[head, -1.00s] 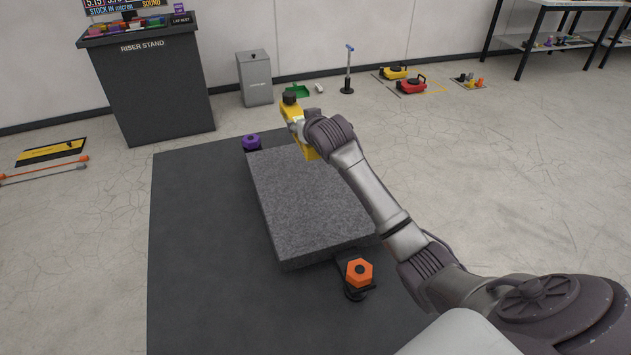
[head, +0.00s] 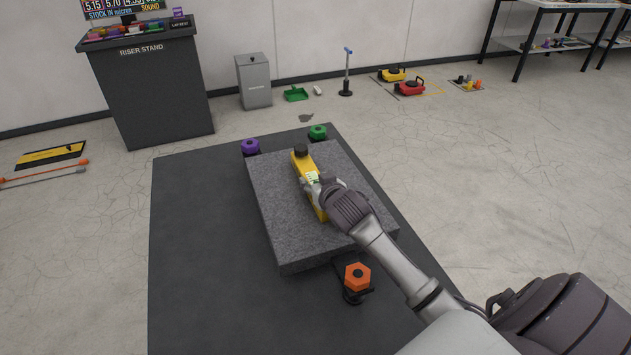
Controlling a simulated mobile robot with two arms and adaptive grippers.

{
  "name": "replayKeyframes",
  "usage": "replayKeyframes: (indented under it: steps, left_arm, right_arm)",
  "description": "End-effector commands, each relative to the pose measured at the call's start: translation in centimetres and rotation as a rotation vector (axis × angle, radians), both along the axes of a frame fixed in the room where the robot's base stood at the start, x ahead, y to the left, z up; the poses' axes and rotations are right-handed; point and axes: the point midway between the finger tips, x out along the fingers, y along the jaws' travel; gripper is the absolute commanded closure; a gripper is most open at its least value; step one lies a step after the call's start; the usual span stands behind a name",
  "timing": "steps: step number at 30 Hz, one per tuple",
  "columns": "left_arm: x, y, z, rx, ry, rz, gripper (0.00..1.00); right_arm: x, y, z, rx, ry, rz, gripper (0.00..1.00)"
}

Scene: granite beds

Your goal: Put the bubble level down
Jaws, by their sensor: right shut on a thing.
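The bubble level is a long yellow bar (head: 301,166) with a black knob on its far end and a pale vial window near its middle. It is over the middle of the grey speckled granite slab (head: 278,205), lying lengthwise along it. My right gripper (head: 315,187) is shut on the level near its middle, and my wrist hides part of the near half. I cannot tell whether the level's underside touches the slab. My left gripper is not in view.
The slab stands on a dark mat (head: 195,250). Hex-topped supports show at its corners: purple (head: 251,146), green (head: 317,131) and orange (head: 357,277). A riser stand (head: 155,90) and a grey bin (head: 254,80) stand behind. The slab's left part is bare.

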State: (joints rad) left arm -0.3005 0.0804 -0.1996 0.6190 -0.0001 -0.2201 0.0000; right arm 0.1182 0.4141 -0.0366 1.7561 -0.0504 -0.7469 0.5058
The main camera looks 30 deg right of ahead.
Motion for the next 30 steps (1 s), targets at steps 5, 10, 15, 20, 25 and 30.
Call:
replayKeyframes:
  steps: [5,10,15,20,25,30]
  left_arm:
    - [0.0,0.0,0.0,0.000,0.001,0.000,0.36]
    - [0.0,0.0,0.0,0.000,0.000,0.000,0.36]
    - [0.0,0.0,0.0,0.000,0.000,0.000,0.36]
    - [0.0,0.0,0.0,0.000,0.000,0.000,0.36]
    - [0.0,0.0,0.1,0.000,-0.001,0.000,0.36]
    - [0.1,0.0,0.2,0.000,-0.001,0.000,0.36]
  right_arm:
    - [0.1,0.0,0.2,-0.001,-0.004,0.001,1.00]
    - [0.0,0.0,-0.1,-0.001,0.000,0.000,0.37]
    - [0.0,0.0,-0.1,-0.001,0.000,0.000,0.25]
    - [0.0,0.0,-0.1,-0.001,0.000,0.000,0.25]
    - [-0.7,0.2,0.3,0.000,0.001,0.001,0.25]
    - [-3.5,0.9,1.5,-0.001,0.000,0.001,0.25]
